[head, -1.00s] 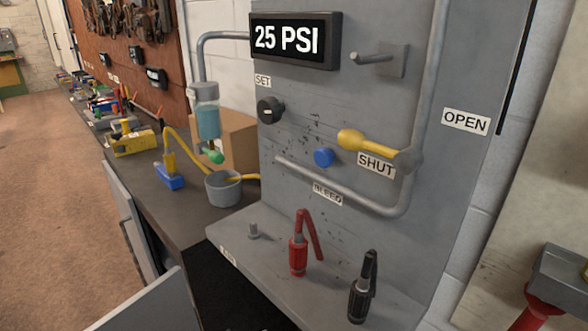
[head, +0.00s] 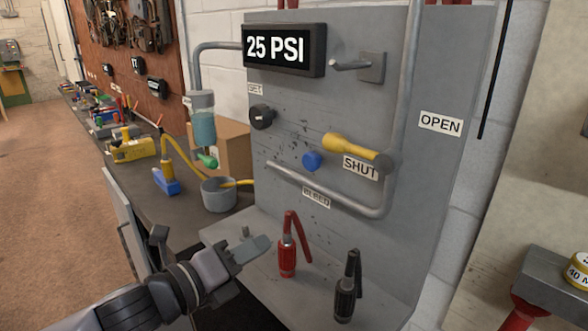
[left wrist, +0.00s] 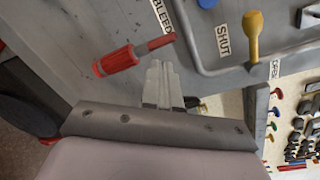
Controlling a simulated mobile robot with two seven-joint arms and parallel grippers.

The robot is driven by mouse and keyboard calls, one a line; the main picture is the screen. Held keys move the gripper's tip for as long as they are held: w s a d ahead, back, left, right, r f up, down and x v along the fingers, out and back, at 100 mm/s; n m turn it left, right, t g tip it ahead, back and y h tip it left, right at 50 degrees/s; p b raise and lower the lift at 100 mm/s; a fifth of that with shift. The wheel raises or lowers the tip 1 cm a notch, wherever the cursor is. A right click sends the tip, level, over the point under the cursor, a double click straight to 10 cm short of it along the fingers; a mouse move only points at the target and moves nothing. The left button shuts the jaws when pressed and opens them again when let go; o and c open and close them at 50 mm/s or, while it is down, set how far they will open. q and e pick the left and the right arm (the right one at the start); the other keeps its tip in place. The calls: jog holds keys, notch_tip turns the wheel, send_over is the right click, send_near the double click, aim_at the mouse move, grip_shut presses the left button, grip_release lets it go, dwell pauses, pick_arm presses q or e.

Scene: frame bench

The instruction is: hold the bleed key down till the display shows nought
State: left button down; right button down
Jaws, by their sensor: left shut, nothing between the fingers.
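The blue bleed key (head: 312,160) sits on the grey panel above the BLEED label (head: 316,197); in the left wrist view its edge shows at the top (left wrist: 207,3). The display (head: 284,49) reads 25 PSI. My left gripper (head: 256,248) is shut and empty, over the panel's shelf, below and left of the key and apart from it. In the left wrist view its closed fingers (left wrist: 160,75) point toward the panel. My right gripper is in no view.
A yellow lever (head: 350,146) lies by the SHUT label, right of the key. A black knob (head: 262,117) is left of it. A pipe (head: 330,197) runs below the key. Red (head: 288,255) and black (head: 345,298) handled tools stand on the shelf.

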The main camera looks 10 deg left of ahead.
pick_arm(q)
jog(key=a+r+m+h, duration=0.1)
jog(key=a+r+m, duration=0.2)
jog(key=r+m, duration=0.5)
jog(key=w+m, duration=0.1)
jog(key=m, duration=0.2)
jog(key=shift+a+r+m, duration=0.3)
jog(key=shift+r, duration=0.05)
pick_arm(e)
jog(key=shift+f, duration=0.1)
pick_arm(q)
jog(key=shift+d, duration=0.1)
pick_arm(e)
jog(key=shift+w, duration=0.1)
